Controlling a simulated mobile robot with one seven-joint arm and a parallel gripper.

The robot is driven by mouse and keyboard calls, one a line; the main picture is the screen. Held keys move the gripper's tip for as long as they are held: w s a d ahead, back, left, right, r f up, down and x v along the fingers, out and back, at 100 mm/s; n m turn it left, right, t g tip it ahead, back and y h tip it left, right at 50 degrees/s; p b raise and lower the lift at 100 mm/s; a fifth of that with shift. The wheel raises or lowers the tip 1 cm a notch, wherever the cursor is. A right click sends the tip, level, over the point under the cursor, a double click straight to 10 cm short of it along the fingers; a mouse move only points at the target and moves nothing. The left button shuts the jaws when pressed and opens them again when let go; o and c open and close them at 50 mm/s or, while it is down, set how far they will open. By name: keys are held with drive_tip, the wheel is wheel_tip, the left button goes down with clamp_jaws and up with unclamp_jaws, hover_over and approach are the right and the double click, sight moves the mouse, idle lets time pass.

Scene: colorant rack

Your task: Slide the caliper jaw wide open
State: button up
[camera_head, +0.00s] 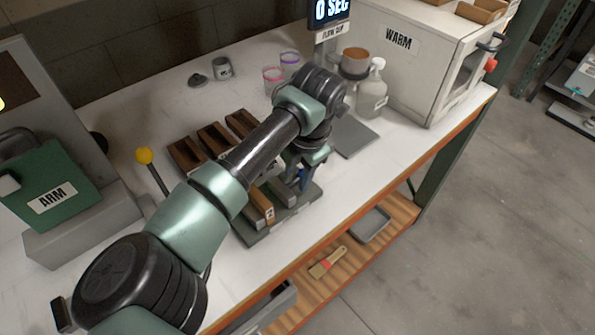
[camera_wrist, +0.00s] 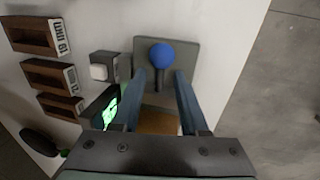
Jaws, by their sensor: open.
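In the wrist view a blue ball knob (camera_wrist: 162,54) on a dark stem stands in front of a grey plate (camera_wrist: 187,52). It looks like the caliper's handle, but I cannot tell for sure. My gripper (camera_wrist: 160,75) is open, with its blue fingers on either side of the stem's line; contact is not clear. A green-lit display (camera_wrist: 110,112) sits left of the fingers, partly hidden. The jaw itself is hidden behind my gripper. In the head view my gripper (camera_head: 303,178) is low over a dark green base plate (camera_head: 303,203), and my arm hides much of it.
Wooden trays (camera_head: 187,153) with labels lie left of the plate. A grey box with a white button (camera_wrist: 101,71) is close left of my fingers. A yellow-knobbed lever (camera_head: 145,156), a pump bottle (camera_head: 372,92) and a WARM cabinet (camera_head: 405,65) stand around the bench.

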wheel_tip(320, 180, up, 13)
drive_tip(key=s+d+b, duration=0.1)
drive_tip(key=s, duration=0.1)
drive_tip(key=shift+d, duration=0.25)
drive_tip(key=shift+f, duration=0.15)
